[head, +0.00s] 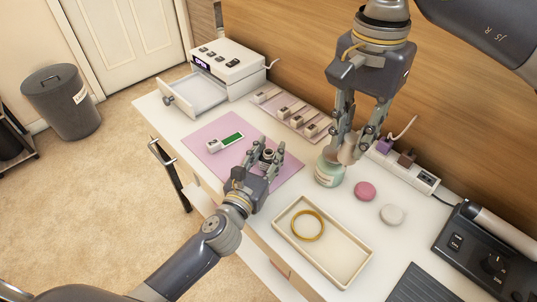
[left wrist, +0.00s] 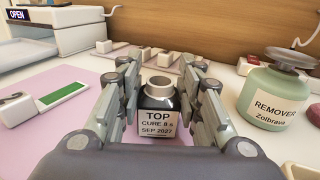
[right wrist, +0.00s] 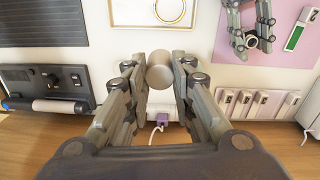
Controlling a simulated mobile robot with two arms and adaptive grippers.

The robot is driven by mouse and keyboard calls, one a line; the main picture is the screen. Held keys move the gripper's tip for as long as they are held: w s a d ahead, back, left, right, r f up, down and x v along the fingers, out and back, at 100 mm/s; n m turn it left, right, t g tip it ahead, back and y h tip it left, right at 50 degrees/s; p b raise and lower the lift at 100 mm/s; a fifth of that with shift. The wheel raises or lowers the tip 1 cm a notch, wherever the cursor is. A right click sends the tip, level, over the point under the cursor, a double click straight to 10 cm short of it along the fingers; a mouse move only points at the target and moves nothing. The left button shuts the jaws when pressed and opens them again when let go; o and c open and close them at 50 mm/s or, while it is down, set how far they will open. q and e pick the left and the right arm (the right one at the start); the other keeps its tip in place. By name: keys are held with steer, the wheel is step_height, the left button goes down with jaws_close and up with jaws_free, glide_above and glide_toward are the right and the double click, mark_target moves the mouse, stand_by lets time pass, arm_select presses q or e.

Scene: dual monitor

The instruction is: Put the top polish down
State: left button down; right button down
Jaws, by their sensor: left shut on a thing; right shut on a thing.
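The top polish is a small dark bottle with a white label reading TOP (left wrist: 158,122) and an uncapped-looking neck. It stands upright between the fingers of my left gripper (head: 268,157), which is shut on it over the pink mat (head: 205,154). I cannot tell whether its base touches the mat. The bottle also shows in the head view (head: 268,153). My right gripper (head: 349,147) is shut on a pale, rounded cap-like piece (right wrist: 159,77), beside and above the remover bottle (head: 330,174). Its fingers hide part of that piece.
A cream tray (head: 335,268) with a gold ring (head: 308,225) is in front. Pink (head: 365,190) and white (head: 391,214) discs lie right. An open-drawer box (head: 232,72) stands back left.

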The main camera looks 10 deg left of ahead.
arm_select(q)
steer(key=shift+r, duration=0.1)
arm_select(e)
steer(key=shift+r, duration=0.1)
arm_select(q)
steer(key=c, duration=1.1)
jaws_free()
steer(key=shift+f, duration=0.2)
steer(key=shift+r, duration=0.1)
steer(key=shift+s+r, duration=0.1)
steer(key=shift+r, duration=0.05)
steer(key=s, duration=0.3)
steer(key=s+a, duration=0.1)
steer(key=s, duration=0.2)
steer(key=s+a+b, duration=0.1)
steer(key=s, duration=0.3)
steer(key=shift+s, duration=0.1)
arm_select(e)
steer(key=shift+f, duration=0.65)
arm_select(q)
steer(key=shift+s+a, duration=0.15)
steer(key=shift+s, duration=0.6)
arm_select(e)
steer(key=shift+f, duration=0.1)
